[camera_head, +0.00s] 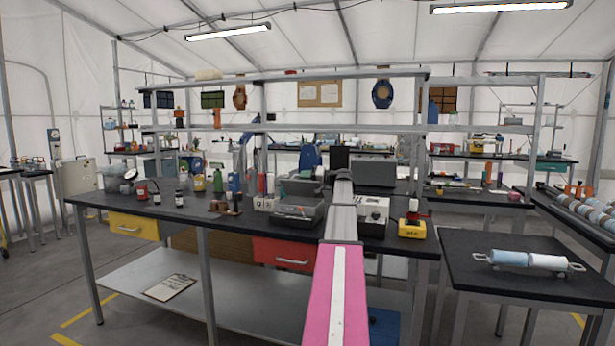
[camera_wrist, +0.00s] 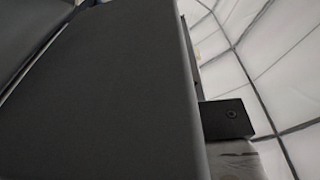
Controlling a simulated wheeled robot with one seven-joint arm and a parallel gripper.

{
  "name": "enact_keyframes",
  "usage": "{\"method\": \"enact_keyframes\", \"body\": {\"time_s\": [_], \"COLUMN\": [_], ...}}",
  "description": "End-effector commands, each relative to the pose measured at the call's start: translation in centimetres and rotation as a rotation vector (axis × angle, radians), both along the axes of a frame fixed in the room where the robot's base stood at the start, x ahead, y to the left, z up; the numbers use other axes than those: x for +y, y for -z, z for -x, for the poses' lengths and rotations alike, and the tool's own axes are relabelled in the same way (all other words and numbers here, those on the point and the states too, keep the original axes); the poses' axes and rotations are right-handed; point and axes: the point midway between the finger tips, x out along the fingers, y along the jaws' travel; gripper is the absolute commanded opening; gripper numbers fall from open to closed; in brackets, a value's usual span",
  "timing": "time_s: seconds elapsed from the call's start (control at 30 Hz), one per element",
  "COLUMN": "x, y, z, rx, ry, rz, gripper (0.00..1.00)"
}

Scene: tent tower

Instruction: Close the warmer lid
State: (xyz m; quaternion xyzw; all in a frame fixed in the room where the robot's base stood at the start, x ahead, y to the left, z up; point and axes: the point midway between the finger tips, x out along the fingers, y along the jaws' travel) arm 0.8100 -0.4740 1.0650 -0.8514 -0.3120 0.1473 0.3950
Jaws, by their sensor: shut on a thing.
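A grey box-shaped unit, which looks like the warmer (camera_head: 298,213), stands on the black bench in the head view. Its lid (camera_head: 300,188) appears raised and tilted at the back of the box. My arm reaches forward over the bench, just right of this unit. My gripper (camera_head: 326,177) is at the lid's right side, small and partly hidden by my arm; it appears shut on the lid's edge. In the wrist view a large dark grey panel (camera_wrist: 110,95) fills most of the picture very close up. The fingertips cannot be made out there.
A white device (camera_head: 373,212) and a yellow-based item (camera_head: 412,228) stand right of my arm. Bottles (camera_head: 180,198) and small tools crowd the bench to the left. A shelf frame (camera_head: 290,133) rises behind. A side table (camera_head: 505,268) holding rolls stands at right.

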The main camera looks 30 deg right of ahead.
Motion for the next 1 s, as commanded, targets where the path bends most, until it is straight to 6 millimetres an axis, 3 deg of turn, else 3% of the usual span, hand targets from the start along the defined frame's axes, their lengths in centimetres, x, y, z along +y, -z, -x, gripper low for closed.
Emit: {"method": "enact_keyframes", "body": {"time_s": [0.4, 1.0], "x": [1.8, 2.1], "y": [1.1, 1.3], "z": [1.7, 1.9], "rx": [-0.139, -0.165], "ry": [-0.001, 0.0], "rz": [0.16, 0.188], "gripper": [0.0, 0.0]}}
